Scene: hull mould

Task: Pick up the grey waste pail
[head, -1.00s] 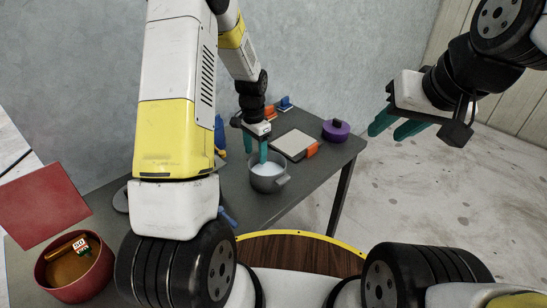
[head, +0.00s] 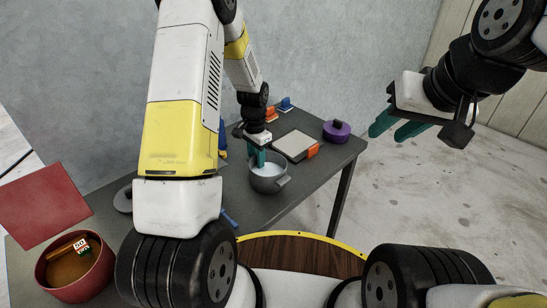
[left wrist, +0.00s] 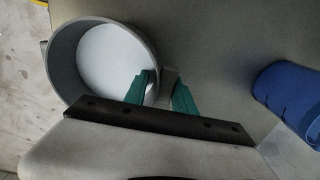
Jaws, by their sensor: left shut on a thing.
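The grey waste pail (head: 268,186) stands upright on the dark table, with a white surface showing inside and a small lug on its right side. It also shows in the left wrist view (left wrist: 60,70) at upper left. My left gripper (head: 257,160) is at the pail's near-wall side, pointing down. In the left wrist view its teal fingers (left wrist: 163,82) straddle the rim, one inside and one outside, shut on the wall. My right gripper (head: 398,124) hangs in the air at right, away from the table, its fingers apart and empty.
On the table (head: 245,199) are a pale board (head: 292,146) with an orange block (head: 312,151), a purple lidded pot (head: 337,131) and a blue object (left wrist: 285,95). A red tub (head: 75,275) stands at lower left. The floor at right is clear.

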